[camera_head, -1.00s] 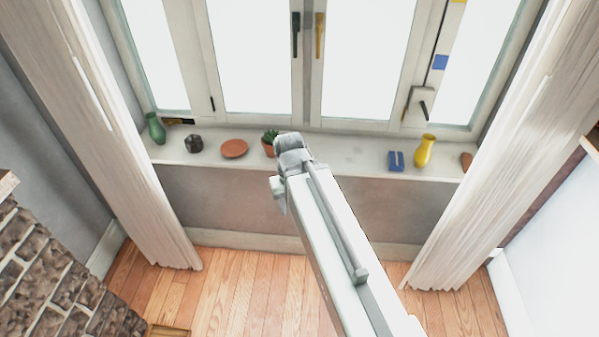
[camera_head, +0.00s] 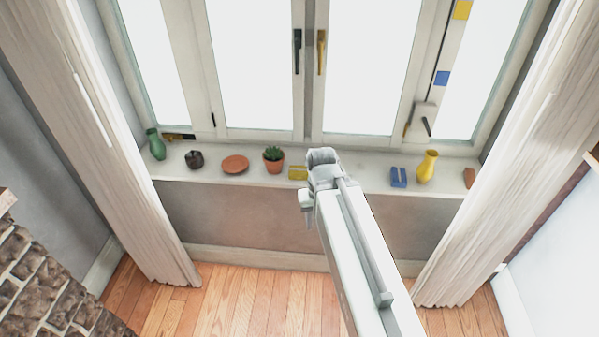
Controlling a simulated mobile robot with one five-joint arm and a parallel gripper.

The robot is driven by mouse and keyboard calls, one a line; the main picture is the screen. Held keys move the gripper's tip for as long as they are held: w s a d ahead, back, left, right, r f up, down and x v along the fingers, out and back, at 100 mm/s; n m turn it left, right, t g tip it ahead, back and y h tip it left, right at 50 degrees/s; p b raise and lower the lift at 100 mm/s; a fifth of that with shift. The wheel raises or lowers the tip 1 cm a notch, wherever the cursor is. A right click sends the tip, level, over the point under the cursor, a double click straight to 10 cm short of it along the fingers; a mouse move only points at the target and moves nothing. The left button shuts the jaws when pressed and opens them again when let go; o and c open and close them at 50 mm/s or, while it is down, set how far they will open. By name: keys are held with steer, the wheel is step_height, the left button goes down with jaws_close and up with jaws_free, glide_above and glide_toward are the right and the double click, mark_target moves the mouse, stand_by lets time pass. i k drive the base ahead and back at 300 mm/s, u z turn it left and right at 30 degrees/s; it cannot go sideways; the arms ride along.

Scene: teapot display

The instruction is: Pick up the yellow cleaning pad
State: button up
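A small yellow block, which looks like the yellow cleaning pad (camera_head: 297,173), lies on the windowsill just right of the potted plant. Its right end is close to the end of my arm in the picture. My gripper (camera_head: 308,212) hangs at the arm's end, just right of the pad and lower in the picture, in front of the sill. It appears apart from the pad. Its fingers are small and partly hidden by the wrist, so their opening cannot be made out.
The windowsill (camera_head: 340,176) also bears a green vase (camera_head: 155,144), dark pot (camera_head: 194,159), terracotta saucer (camera_head: 235,164), potted plant (camera_head: 273,159), blue block (camera_head: 398,177) and yellow vase (camera_head: 427,166). Curtains (camera_head: 125,190) hang at both sides. Wood floor (camera_head: 250,295) lies below.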

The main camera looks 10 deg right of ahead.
mark_target(296, 172)
steer(key=i, duration=0.95)
steer(key=u, duration=1.35)
steer(key=k, duration=1.05)
steer(key=u, duration=0.4)
steer(key=i, duration=1.2)
steer(key=u, duration=0.05)
